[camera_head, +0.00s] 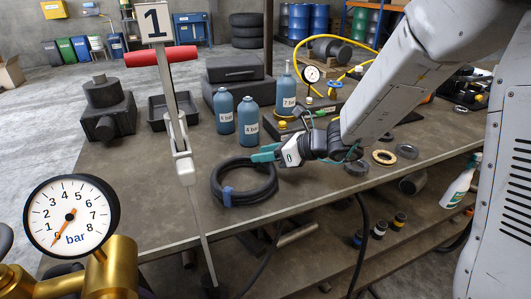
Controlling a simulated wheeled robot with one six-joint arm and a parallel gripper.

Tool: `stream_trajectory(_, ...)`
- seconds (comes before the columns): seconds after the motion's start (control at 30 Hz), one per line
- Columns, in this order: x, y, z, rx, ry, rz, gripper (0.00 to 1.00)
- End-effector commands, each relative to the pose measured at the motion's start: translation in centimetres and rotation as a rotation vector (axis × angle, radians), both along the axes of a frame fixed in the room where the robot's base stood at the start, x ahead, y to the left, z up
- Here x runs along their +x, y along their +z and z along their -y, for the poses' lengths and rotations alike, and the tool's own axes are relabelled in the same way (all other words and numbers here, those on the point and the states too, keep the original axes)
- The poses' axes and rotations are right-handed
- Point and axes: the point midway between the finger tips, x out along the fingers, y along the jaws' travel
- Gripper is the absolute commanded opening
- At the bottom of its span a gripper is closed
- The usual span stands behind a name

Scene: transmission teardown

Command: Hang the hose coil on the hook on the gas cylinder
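The black hose coil (229,196), tied with a blue band, lies on the workbench near its front edge. My gripper (258,154), with teal fingers, is at the coil's far right side, its fingertips over or beside the upper rim. Whether the fingers touch or grip the hose cannot be told. A brass valve body (112,270) with a round bar gauge (72,215) stands at the lower left, close to the camera; it may belong to the gas cylinder. I cannot make out a hook.
A grey upright with a "1" sign (153,20) and a red handle (160,56) stands left of the coil. Several blue bottles (248,121) stand behind the coil. Rings (384,157) lie right of my gripper. The bench (135,175) is bare left of the coil.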

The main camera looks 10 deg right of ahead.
Motion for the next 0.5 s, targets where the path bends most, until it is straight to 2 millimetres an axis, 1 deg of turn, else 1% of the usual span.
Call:
stream_trajectory(0.2,0.0,0.0,-0.1,0.0,0.001,0.001,0.38)
stream_trajectory(0.3,-0.1,0.2,0.1,0.0,0.0,0.001,0.38)
stream_trajectory(0.37,-0.3,0.4,0.6,0.001,-0.002,0.002,0.38)
stream_trajectory(0.5,-1.3,1.4,2.5,0.001,-0.002,0.004,0.38)
